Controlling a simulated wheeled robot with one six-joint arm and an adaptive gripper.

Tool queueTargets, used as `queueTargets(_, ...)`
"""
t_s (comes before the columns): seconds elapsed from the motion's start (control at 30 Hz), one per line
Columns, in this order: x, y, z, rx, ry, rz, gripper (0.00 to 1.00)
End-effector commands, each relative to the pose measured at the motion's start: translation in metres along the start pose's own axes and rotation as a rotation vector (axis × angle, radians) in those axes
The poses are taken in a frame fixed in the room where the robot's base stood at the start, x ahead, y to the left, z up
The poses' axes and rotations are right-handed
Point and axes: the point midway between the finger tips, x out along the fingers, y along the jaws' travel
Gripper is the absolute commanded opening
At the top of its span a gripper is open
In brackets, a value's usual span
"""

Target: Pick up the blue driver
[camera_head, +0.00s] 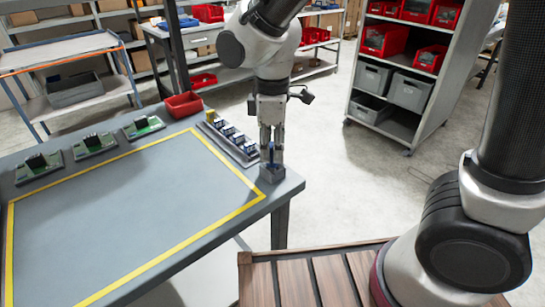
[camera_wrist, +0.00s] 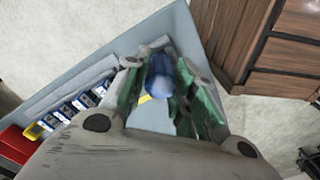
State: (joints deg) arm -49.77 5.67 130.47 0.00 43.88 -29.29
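The blue driver (camera_head: 271,153) stands upright in a small grey holder (camera_head: 272,174) at the right corner of the table. My gripper (camera_head: 271,142) points down over it, with its fingers around the top of the driver. In the wrist view the driver's blue handle (camera_wrist: 160,75) is between the green-padded fingers of my gripper (camera_wrist: 162,82). The fingers look open, with a narrow gap to the handle. The driver's lower part is hidden in the holder.
A grey rack (camera_head: 229,141) with several blue-and-white parts is just left of the holder. A red bin (camera_head: 184,105) and several green circuit boards (camera_head: 94,144) line the table's back edge. The yellow-outlined table area (camera_head: 130,205) is clear.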

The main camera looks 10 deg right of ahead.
Motion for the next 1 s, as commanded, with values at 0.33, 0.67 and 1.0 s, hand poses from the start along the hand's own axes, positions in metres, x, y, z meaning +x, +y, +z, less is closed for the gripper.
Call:
queueTargets(0.33,-0.001,0.0,0.0,0.0,0.001,0.0,0.0)
queueTargets(0.67,-0.05,0.001,-0.001,0.0,0.005,0.003,0.0)
queueTargets(1.0,-0.099,0.0,0.0,0.0,0.001,0.0,0.0)
